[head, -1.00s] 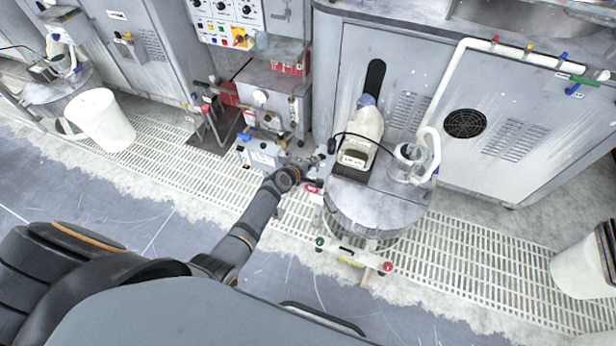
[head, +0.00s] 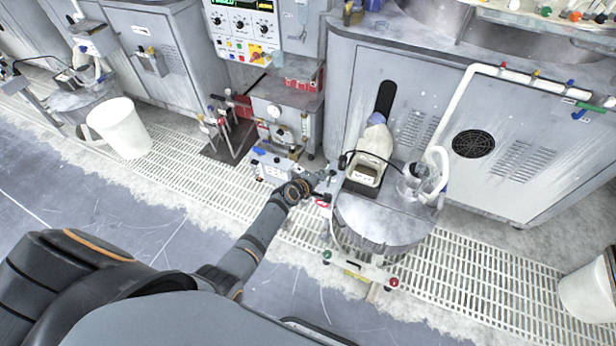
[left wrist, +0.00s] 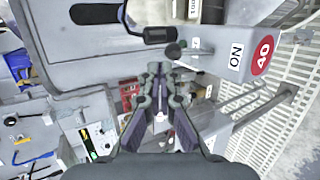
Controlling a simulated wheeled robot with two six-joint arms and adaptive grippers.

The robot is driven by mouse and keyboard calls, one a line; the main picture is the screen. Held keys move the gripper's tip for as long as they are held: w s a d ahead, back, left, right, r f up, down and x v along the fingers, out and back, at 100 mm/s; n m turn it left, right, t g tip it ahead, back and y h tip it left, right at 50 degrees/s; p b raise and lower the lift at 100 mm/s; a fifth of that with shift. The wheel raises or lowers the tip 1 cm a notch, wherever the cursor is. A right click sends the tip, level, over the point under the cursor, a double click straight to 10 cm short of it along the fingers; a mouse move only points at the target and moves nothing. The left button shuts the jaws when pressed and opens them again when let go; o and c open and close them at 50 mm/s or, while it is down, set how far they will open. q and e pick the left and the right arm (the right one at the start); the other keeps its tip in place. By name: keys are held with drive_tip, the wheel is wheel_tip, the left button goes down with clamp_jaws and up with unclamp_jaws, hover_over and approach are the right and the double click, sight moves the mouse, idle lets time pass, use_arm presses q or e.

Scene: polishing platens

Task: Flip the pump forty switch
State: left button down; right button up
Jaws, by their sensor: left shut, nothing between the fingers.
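The pump forty switch box (left wrist: 215,45) is pale grey, with an ON label (left wrist: 236,55) and a round red 40 tag (left wrist: 263,54). A small dark switch lever (left wrist: 174,50) sticks out from its face. My left gripper (left wrist: 160,72) is shut and empty, its tips just beside the lever; I cannot tell whether they touch it. In the head view my left gripper (head: 328,182) is at the left side of the round drum (head: 385,222), with the red tag (head: 323,203) just below it. The gripper hides most of the box there. My right gripper is not in view.
A bottle (head: 375,140), a small scale-like box (head: 364,175) and a clear jug (head: 415,182) stand on the drum. A grey cabinet (head: 430,110) is behind. A blue-handled valve box (head: 272,163) is left of the gripper. A white bucket (head: 122,130) stands further left.

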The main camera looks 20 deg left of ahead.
use_arm(q)
drive_tip(key=w+r+p+v, duration=0.1)
drive_tip(key=r+p+v, duration=0.1)
drive_tip(key=v, duration=0.9)
drive_tip(key=shift+p, duration=0.6)
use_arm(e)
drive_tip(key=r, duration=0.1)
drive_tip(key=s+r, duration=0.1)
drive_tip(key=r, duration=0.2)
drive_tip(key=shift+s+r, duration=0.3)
use_arm(q)
drive_tip(key=shift+r, duration=0.15)
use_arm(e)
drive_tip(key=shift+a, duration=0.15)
